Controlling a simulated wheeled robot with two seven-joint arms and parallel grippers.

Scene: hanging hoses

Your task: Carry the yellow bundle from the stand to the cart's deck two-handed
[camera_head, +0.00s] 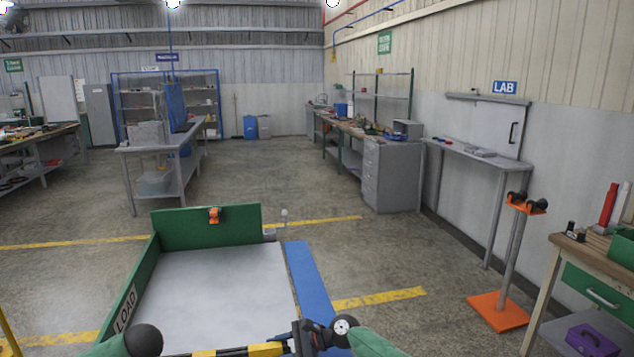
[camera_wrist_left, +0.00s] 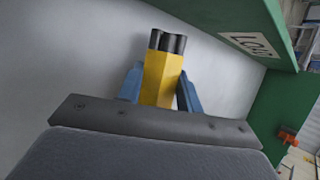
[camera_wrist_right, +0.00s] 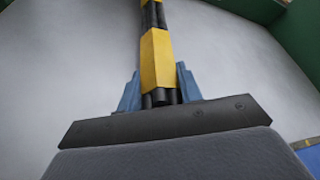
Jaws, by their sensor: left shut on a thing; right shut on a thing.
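The yellow bundle (camera_head: 235,351), black rods or hoses with yellow sleeves, lies crosswise at the bottom edge of the head view, over the near part of the cart's grey deck (camera_head: 222,285). Its gap to the deck cannot be told. In the left wrist view, my left gripper (camera_wrist_left: 159,88) has its blue fingers on either side of a yellow sleeve near a black end. In the right wrist view, my right gripper (camera_wrist_right: 158,88) is shut around another yellow sleeve. The stand (camera_head: 512,255), grey post on an orange base, stands at the right with its black-and-orange top bare.
The cart has a green far wall (camera_head: 180,226) and a green left wall (camera_head: 128,300) marked LOAD. A blue strip (camera_head: 312,287) runs along its right side. A wooden workbench (camera_head: 580,270) stands at the far right. Open floor lies beyond the cart.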

